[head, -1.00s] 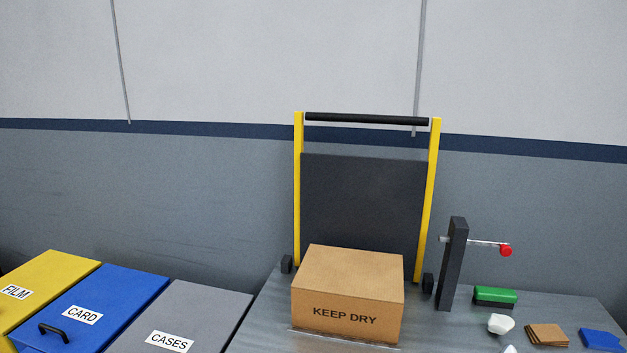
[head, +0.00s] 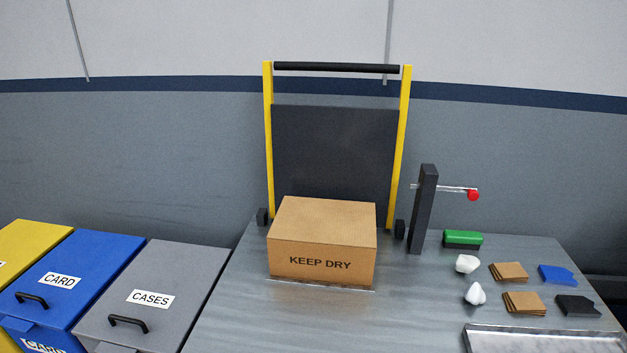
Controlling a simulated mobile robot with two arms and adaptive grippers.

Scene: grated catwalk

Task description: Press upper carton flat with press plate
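One closed brown carton (head: 321,243) marked KEEP DRY sits upright on the grey metal table, and no second carton shows under or on it. The dark press plate (head: 334,150) stands raised behind the carton, between yellow side bars (head: 268,150). A black handle bar (head: 337,68) joins the bars at the top. The plate's lower part is hidden by the carton. Neither of my grippers is in view.
A dark post (head: 424,210) with a red-knobbed lever (head: 473,195) stands right of the plate. A green block (head: 462,239), white crumpled lumps, cardboard stacks (head: 524,303), blue and black pieces and a metal tray (head: 540,340) lie right. Lidded bins (head: 150,295) stand left. The table's front middle is clear.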

